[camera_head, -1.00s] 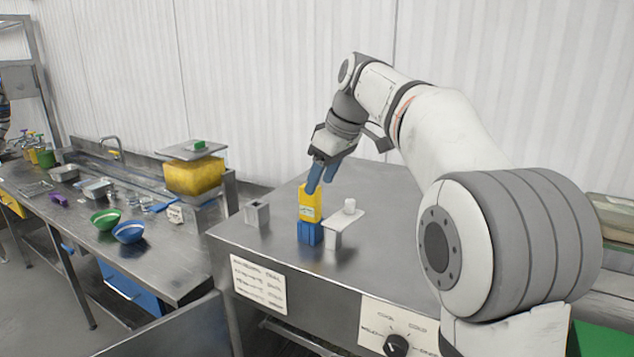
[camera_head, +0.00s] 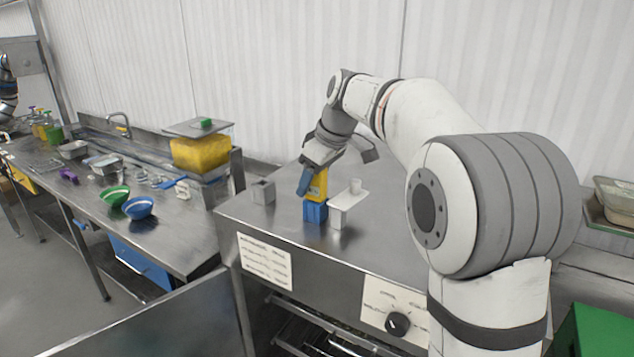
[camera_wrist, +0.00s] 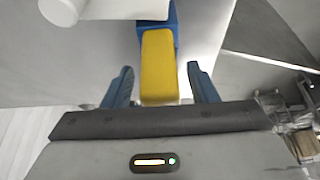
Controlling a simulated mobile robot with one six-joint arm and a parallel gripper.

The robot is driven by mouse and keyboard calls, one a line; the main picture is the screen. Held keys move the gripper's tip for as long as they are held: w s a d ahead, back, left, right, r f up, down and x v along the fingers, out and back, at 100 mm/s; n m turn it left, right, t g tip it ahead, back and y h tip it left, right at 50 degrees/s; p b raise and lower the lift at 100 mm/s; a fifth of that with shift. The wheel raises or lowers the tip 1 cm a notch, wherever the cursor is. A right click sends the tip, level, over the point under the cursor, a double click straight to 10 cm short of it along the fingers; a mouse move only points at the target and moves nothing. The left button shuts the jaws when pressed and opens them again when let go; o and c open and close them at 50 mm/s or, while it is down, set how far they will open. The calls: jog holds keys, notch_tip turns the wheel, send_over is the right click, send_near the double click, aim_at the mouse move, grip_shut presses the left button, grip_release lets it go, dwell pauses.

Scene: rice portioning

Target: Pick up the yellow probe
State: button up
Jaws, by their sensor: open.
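The yellow probe (camera_head: 318,184) stands upright in a blue holder (camera_head: 315,212) on the steel cabinet top. In the wrist view the yellow probe (camera_wrist: 159,68) lies between my two blue fingers, with a gap on each side, and the blue holder shows beyond it (camera_wrist: 174,28). My gripper (camera_head: 309,180) is open and pointed down around the probe's upper part. In the head view the near finger hides part of the probe.
A white stand (camera_head: 348,200) with a small white cup (camera_head: 355,186) is just right of the holder. A grey square holder (camera_head: 263,191) stands to the left. The left counter carries a green bowl (camera_head: 115,195), a blue bowl (camera_head: 138,207) and a yellow container (camera_head: 201,153).

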jog(key=c, duration=1.1)
